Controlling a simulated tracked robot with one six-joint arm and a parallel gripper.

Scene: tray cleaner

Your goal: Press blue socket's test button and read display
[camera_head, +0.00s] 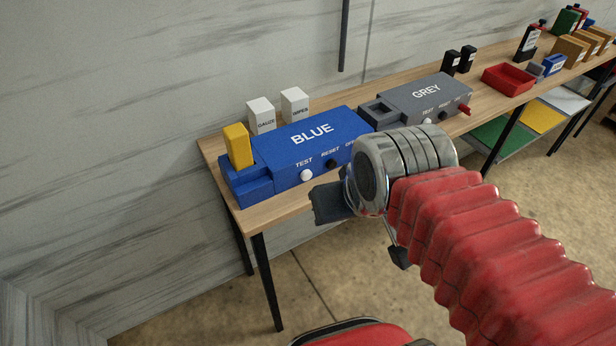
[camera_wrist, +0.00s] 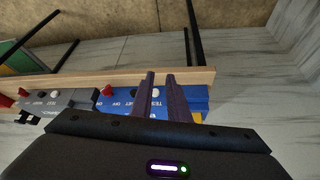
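The blue socket (camera_head: 290,150) is a blue box on the bench's left end, lettered BLUE. Its white TEST button (camera_head: 306,175) is on the front face, left of the black RESET button (camera_head: 331,165). My gripper (camera_wrist: 160,74) is in front of the box; in the head view my arm hides the box's right front. The wrist view sees the blue socket (camera_wrist: 195,95) upside down, with the white button (camera_wrist: 156,92) between my two fingers. A narrow empty gap shows between the fingertips. Contact with the button cannot be told. No readable display shows.
A yellow block (camera_head: 237,147) stands in the blue socket's left end. White GAUZE (camera_head: 261,115) and WIPER (camera_head: 295,105) blocks stand behind. The grey socket (camera_head: 425,95) is to the right, then a red tray (camera_head: 509,78). Floor in front of the bench is clear.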

